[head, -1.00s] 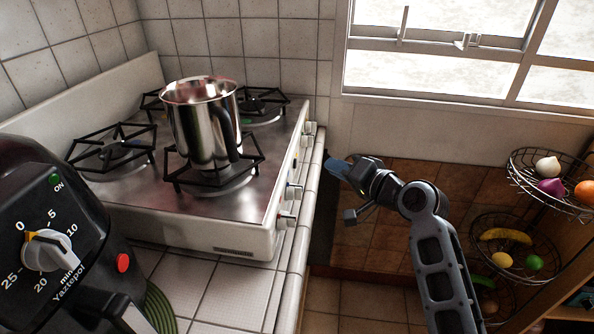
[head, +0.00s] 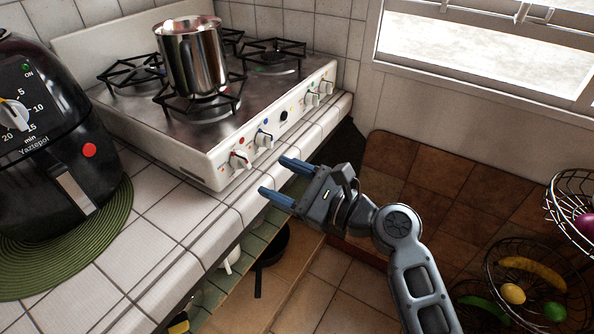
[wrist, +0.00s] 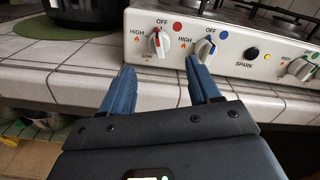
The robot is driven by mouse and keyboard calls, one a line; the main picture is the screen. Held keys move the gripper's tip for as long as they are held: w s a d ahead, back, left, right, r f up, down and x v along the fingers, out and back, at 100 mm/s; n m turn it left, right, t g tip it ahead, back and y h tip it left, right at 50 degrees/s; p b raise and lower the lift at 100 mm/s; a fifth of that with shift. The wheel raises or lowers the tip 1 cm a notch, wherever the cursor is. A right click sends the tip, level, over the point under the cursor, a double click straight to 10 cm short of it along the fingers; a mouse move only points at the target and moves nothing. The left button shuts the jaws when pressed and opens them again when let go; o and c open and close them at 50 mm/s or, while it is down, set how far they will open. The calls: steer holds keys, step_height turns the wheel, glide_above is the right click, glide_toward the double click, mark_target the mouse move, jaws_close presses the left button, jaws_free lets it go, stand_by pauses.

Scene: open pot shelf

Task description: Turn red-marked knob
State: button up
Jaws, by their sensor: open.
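The red-marked knob (head: 240,159) is the white knob at the near left end of the white stove front. It also shows in the wrist view (wrist: 158,42), with a red pointer turned up toward OFF and a red dot beside it. The blue-marked knob (head: 264,138) is just right of it; it shows in the wrist view too (wrist: 204,48). My gripper (head: 279,177) is open and empty, its two blue fingers pointing at the stove front. In the wrist view the fingers (wrist: 157,82) lie below and short of the two knobs, touching neither.
A steel pot (head: 191,62) stands on a front burner grate. A tiled counter edge (head: 222,222) runs below the stove front. A black air fryer (head: 60,150) stands at left on a green mat (head: 106,219). Wire fruit baskets (head: 527,270) hang at right.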

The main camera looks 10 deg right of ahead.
mark_target(249, 165)
steer(key=shift+x, duration=3.8)
steer(key=shift+c, duration=0.3)
steer(key=c, duration=1)
steer(key=shift+o, duration=0.2)
